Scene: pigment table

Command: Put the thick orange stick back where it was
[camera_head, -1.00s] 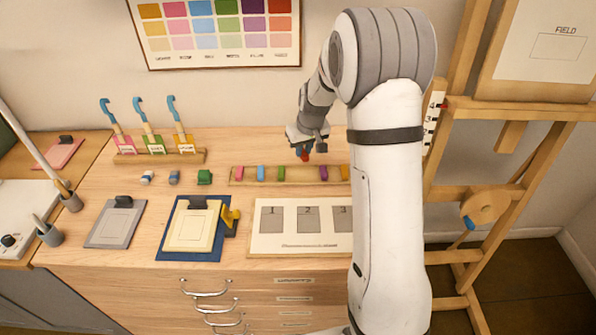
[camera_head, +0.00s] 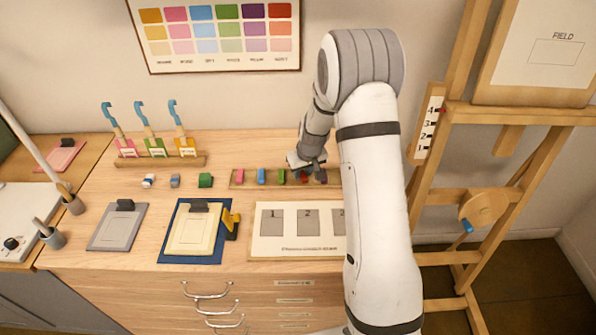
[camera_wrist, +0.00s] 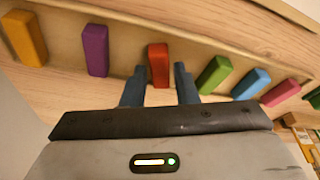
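My gripper (camera_wrist: 160,84) is open, with a clear gap on the stick's right side. In the head view my gripper (camera_head: 306,169) is low over the tray and partly hides the stick.
Yellow (camera_wrist: 25,38), blue (camera_wrist: 251,83) and pink (camera_wrist: 281,92) sticks share the tray. A numbered board (camera_head: 290,247) lies in front of it. Small blocks, including a green one (camera_head: 205,180), stand to the left. An easel (camera_head: 450,170) stands at the right.

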